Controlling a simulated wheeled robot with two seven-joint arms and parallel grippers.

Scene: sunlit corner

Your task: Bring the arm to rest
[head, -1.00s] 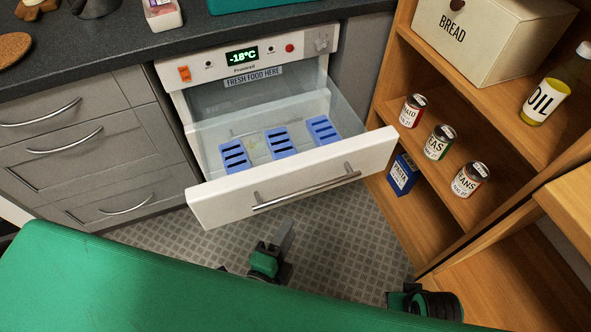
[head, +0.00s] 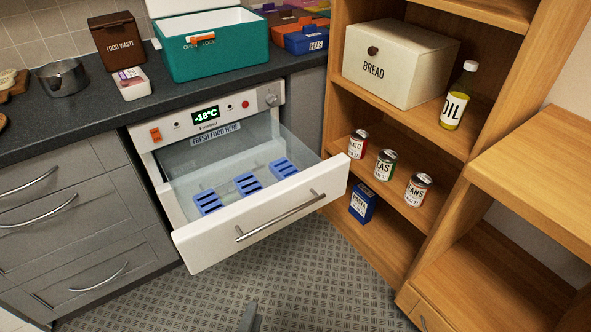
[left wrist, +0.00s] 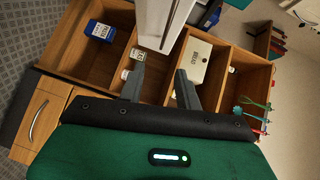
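My left gripper shows in the head view only as a grey fingertip (head: 249,318) at the bottom edge, over the floor in front of the drawer. In the left wrist view the left gripper (left wrist: 160,78) has its two grey fingers apart, with nothing between them. It is open and empty. The rest of the left arm is out of the head view. My right gripper is in neither view now.
The freezer drawer (head: 262,219) stands pulled out, with several blue slotted blocks (head: 248,183) inside. A wooden shelf unit (head: 385,230) with cans, a bread box (head: 395,65) and an oil bottle (head: 458,98) stands to its right. The patterned floor (head: 310,285) in front is clear.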

